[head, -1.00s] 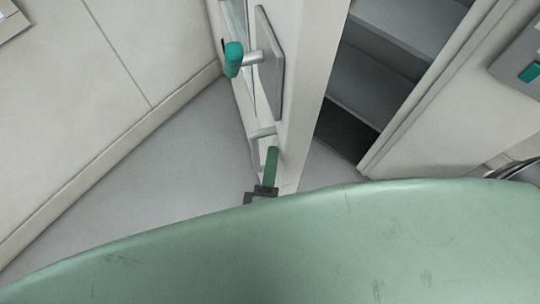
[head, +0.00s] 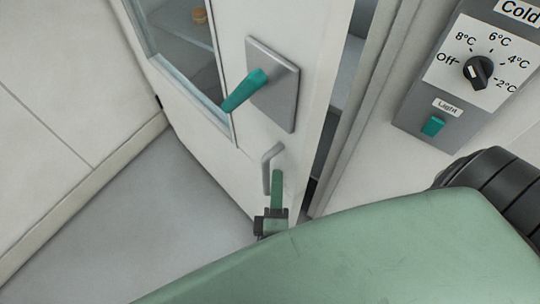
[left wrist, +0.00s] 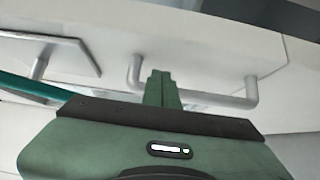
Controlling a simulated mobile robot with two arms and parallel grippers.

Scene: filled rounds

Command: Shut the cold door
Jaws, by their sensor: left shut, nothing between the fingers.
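The cold door (head: 225,150) is a white door with a window, standing slightly open; a narrow dark gap shows along its right edge. It carries a teal lever (head: 245,90) on a grey plate and, below that, a grey bar handle (head: 268,168). My left gripper (head: 277,174) is shut and empty, its green fingers beside the bar handle. In the left wrist view the closed fingers (left wrist: 161,78) overlap the bar handle (left wrist: 215,102); I cannot tell if they touch. My right gripper is not in view.
A grey control panel (head: 440,110) with a black temperature dial (head: 478,72) and teal light switch (head: 433,126) is on the wall at right. Shelves show through the gap and window. Grey floor (head: 180,220) is clear at lower left.

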